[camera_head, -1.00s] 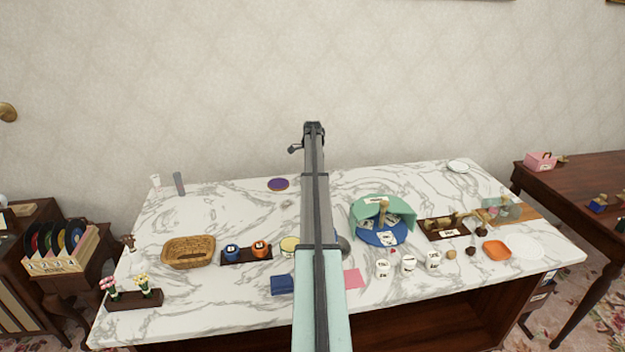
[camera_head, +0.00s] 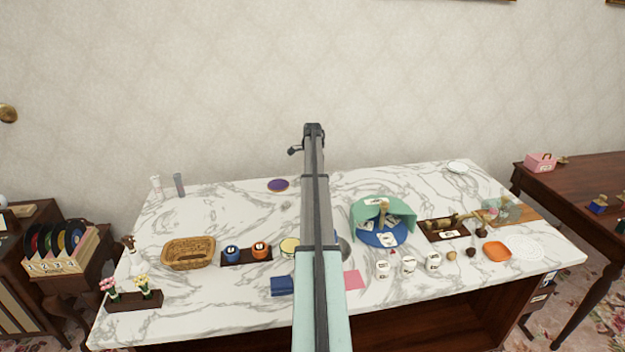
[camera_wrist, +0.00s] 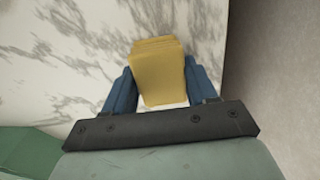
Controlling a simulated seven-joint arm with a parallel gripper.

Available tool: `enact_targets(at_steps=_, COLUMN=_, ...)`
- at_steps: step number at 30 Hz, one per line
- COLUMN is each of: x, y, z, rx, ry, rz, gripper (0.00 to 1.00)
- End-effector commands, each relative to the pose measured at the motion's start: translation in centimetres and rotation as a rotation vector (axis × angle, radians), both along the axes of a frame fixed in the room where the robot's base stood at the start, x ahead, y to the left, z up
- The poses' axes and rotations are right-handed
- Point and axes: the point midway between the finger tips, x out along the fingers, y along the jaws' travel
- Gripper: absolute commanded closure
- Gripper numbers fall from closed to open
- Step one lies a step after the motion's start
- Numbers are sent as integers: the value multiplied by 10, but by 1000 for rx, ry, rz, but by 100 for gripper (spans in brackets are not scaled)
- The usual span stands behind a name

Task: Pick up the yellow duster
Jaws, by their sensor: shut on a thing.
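The yellow duster (camera_wrist: 158,72) is a folded, flat-sided yellow block in the wrist view. It sits between the two blue fingers of my gripper (camera_wrist: 160,85), with one finger against each side. My gripper is shut on it. The white marble tabletop (camera_wrist: 60,60) shows behind; I cannot tell whether the duster still touches it. In the head view my arm runs up the middle and hides both the gripper and the duster.
The marble table (camera_head: 220,300) holds a wicker basket (camera_head: 188,253), a blue cloth (camera_head: 283,285), a pink cloth (camera_head: 354,280), a green-hooded blue stand (camera_head: 375,207) and several white cups. The table's back middle is mostly clear, with a purple disc (camera_head: 278,185). The wall (camera_wrist: 275,70) is close.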

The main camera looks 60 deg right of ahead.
Motion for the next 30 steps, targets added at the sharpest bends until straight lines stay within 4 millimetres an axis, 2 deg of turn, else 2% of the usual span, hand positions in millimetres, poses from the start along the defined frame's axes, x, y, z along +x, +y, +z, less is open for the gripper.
enact_targets(at_steps=8, x=0, y=0, z=13, rx=-1, ry=-1, rz=0, gripper=72)
enact_targets(at_steps=24, x=1, y=-1, z=95, rx=0, ry=0, rz=-1, gripper=72)
enact_targets(at_steps=30, x=0, y=0, z=101, rx=1, ry=1, rz=-1, gripper=72)
